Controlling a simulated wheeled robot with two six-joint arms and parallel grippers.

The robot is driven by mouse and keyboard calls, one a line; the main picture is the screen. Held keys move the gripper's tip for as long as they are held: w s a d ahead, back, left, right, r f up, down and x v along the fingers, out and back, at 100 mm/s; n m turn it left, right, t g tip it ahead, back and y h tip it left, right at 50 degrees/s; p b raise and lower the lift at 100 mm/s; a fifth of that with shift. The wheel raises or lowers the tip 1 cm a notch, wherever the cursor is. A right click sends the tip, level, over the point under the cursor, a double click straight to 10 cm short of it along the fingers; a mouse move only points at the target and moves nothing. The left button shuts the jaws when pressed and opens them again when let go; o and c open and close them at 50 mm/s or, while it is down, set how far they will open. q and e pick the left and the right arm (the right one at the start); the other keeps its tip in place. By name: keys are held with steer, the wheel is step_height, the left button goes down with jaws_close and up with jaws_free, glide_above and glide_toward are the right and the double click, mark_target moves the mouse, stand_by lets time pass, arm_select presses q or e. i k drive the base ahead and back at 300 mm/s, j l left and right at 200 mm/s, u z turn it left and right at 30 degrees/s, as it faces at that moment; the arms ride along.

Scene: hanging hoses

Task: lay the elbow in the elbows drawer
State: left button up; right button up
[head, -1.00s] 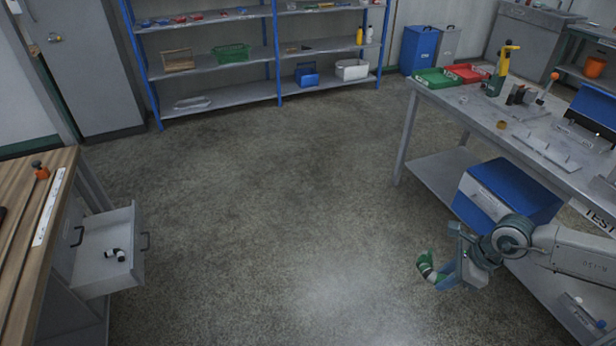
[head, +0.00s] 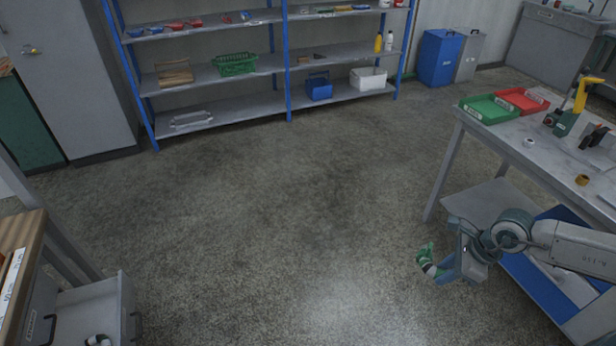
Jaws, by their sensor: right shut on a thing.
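A green elbow with a white band (head: 426,258) is held in the jaws of my right gripper (head: 438,271), in the air over the floor at the lower right. The gripper is shut on it and partly hides it. An open grey drawer (head: 93,312) sticks out from the wooden-topped bench at the lower left, well away from my right gripper. A black and white fitting (head: 98,340) lies in it, cut by the bottom edge. I cannot read the drawer's label. My left gripper is out of view.
The wooden bench top (head: 28,228) is at the left edge. A grey workbench (head: 545,150) with a green tray (head: 489,110) and a red tray (head: 522,101) stands at the right, close to my right arm. Blue-framed shelves (head: 215,100) stand at the back. The floor between is clear.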

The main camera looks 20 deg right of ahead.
mark_target(108, 320)
steer(key=i, duration=1.4)
steer(key=i+u, duration=0.1)
steer(key=i, duration=0.55)
steer(key=i+l+u, duration=0.15)
steer(key=i, duration=0.45)
steer(key=u, duration=3.5)
steer(key=k+l, duration=0.05)
steer(key=l, duration=0.05)
